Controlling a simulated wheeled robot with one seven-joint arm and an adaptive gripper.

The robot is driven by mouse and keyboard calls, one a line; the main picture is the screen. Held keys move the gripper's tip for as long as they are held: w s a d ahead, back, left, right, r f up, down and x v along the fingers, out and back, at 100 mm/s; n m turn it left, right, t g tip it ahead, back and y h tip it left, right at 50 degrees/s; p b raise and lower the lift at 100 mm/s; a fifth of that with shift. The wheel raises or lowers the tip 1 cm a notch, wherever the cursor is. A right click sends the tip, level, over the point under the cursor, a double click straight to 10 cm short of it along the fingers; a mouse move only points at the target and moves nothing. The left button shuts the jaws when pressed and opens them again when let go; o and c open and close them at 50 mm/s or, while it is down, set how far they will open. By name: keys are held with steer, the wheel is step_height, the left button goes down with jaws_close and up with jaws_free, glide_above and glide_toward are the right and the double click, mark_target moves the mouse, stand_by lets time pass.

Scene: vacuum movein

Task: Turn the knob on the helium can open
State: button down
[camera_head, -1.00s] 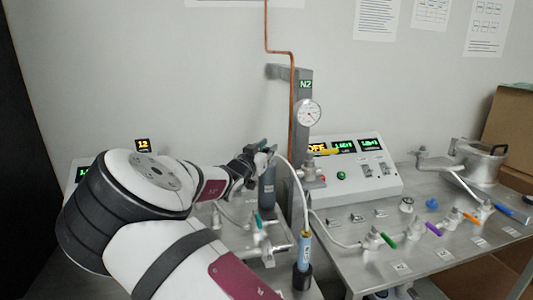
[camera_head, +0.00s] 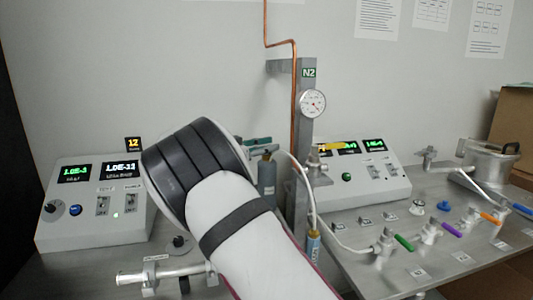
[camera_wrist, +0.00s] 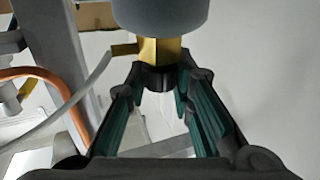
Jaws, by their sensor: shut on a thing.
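The helium can appears to be the grey cylinder (camera_head: 267,178) standing upright left of the metal post in the head view. In the wrist view its grey body (camera_wrist: 160,14) is at the top, with a brass neck (camera_wrist: 160,50) and a black knob (camera_wrist: 157,79) at its end. My gripper (camera_wrist: 168,78) has its teal-padded fingers on both sides of the knob and is shut on it. In the head view my gripper (camera_head: 257,143) shows only as teal fingers at the can's top; my arm hides the rest and the can's lower part.
A metal post (camera_head: 303,140) with a gauge (camera_head: 312,102) and white hose stands right of the can. Consoles stand left (camera_head: 95,205) and right (camera_head: 375,178). Several coloured valve handles line the right table.

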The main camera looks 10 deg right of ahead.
steer(key=shift+g, duration=0.3)
steer(key=c, duration=1.4)
jaws_free()
steer(key=shift+o, duration=0.2)
steer(key=v, duration=1.2)
